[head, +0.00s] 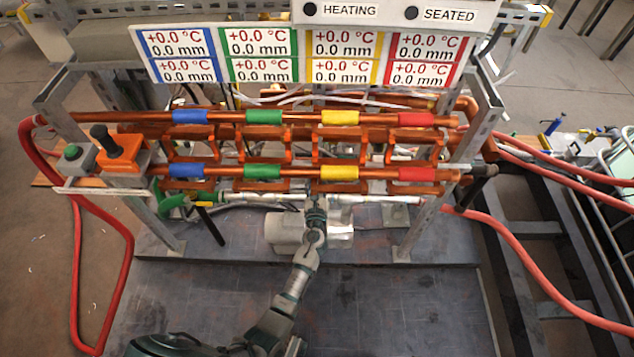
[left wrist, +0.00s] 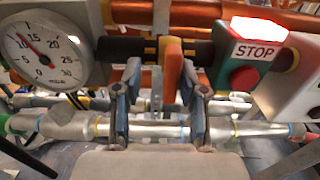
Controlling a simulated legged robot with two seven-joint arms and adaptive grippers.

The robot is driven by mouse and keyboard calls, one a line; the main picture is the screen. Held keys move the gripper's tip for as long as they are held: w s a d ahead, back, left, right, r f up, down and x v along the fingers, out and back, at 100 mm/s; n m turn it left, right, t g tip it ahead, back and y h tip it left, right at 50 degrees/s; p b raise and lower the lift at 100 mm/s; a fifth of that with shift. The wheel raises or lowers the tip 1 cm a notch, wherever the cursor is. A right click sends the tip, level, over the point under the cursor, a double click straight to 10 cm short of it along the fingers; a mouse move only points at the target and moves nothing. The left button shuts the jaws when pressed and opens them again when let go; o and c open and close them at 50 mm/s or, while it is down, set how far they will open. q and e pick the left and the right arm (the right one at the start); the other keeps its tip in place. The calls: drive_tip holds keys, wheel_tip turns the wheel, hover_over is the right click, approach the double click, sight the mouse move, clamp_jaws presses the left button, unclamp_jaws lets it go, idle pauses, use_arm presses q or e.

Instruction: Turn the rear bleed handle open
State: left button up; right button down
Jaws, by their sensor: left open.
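No label marks the rear bleed handle, so I cannot tell which part it is. In the head view a black handle (head: 104,139) stands on an orange block at the left end of the copper pipes. Another black handle (head: 484,171) sits at the right end of the front pipe. My left gripper (head: 316,205) is at the silver pipe below the front copper pipe, near the middle. In the left wrist view its fingers (left wrist: 160,85) are apart. An orange upright piece (left wrist: 174,66) and a dark bar (left wrist: 140,48) show beyond them; contact is unclear. My right gripper is not in view.
Metal posts (head: 425,220) frame the pipes. Red hoses (head: 75,270) hang at the sides. A sign (head: 395,12) and displays (head: 262,55) are above.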

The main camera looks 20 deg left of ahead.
use_arm(q)
drive_tip(key=shift+d+r, duration=0.1)
drive_tip(key=shift+d, duration=0.35)
drive_tip(key=shift+d+r, duration=0.15)
drive_tip(key=shift+d, duration=0.5)
clamp_jaws()
drive_tip(key=shift+a, duration=0.7)
drive_tip(key=shift+d+n, duration=0.25)
drive_tip(key=shift+n, duration=0.05)
drive_tip(key=shift+s+a+f+n+b, duration=0.15)
drive_tip(key=shift+n+b, duration=1)
drive_tip(key=shift+n, duration=1.6)
drive_tip(key=shift+w+a+f+n+b, duration=0.15)
drive_tip(key=shift+n+b, duration=1)
drive_tip(key=shift+n, duration=1.65)
drive_tip(key=shift+s+f+n+b, duration=0.2)
drive_tip(key=shift+n+b, duration=0.95)
drive_tip(key=shift+n, duration=1.6)
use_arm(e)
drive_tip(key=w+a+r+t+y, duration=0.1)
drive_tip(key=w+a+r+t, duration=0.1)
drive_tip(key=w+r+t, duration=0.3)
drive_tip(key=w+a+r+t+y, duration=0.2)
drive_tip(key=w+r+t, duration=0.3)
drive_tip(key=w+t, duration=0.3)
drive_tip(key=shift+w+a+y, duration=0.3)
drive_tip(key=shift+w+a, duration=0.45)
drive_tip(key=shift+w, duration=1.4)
